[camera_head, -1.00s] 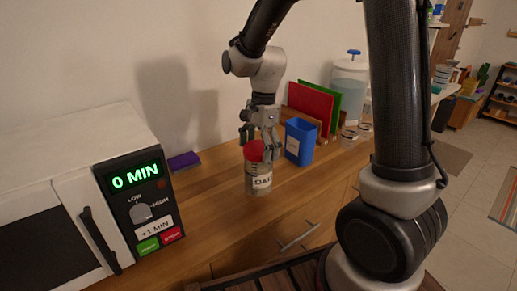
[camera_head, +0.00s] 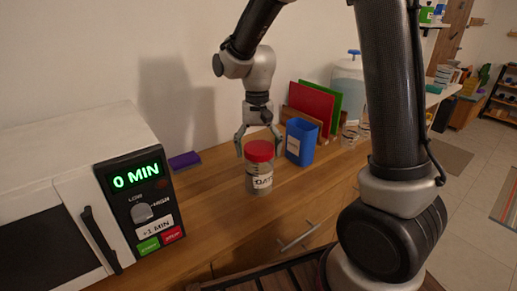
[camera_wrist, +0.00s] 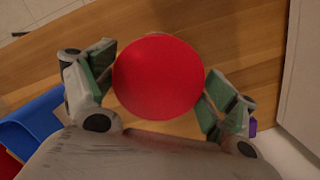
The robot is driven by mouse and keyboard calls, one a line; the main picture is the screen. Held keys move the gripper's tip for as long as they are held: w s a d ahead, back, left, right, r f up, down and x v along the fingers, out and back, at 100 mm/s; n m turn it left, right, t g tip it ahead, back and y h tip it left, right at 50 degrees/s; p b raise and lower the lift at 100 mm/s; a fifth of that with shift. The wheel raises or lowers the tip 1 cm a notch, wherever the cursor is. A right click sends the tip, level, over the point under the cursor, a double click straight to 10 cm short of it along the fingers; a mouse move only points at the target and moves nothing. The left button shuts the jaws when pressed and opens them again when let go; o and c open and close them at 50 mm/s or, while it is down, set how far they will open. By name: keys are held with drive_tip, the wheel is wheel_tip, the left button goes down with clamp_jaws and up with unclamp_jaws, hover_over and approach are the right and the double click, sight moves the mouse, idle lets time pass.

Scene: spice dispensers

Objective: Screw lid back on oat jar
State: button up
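The oat jar (camera_head: 259,183), clear with a white label, stands upright on the wooden counter. The red lid (camera_head: 259,151) sits on top of the jar's mouth and looks level; how tightly it is screwed cannot be told. In the wrist view the lid (camera_wrist: 158,64) is a full red disc that hides the jar beneath it. My gripper (camera_head: 259,153) is above and around the lid, pointing down, with its fingers spread to either side. In the wrist view, gaps or slight contact between the green finger pads and the lid's edge are hard to judge.
A microwave (camera_head: 140,190) reading 0 MIN stands at the left. A blue container (camera_head: 300,143) is close to the jar's right, with red and green boards (camera_head: 312,103) behind. A purple block (camera_head: 184,161) lies by the wall. Counter (camera_head: 215,205) in front-left of the jar is clear.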

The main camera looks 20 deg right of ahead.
drive_tip(key=c, duration=0.7)
drive_tip(key=m, duration=0.6)
drive_tip(key=shift+m+y, duration=0.4)
drive_tip(key=shift+f+m+t, duration=0.1)
drive_tip(key=shift+m+t, duration=0.2)
drive_tip(key=shift+m, duration=0.9)
drive_tip(key=m, duration=0.2)
drive_tip(key=shift+s+m, duration=0.1)
drive_tip(key=shift+m, duration=0.3)
drive_tip(key=m+t, duration=0.1)
drive_tip(key=m, duration=0.5)
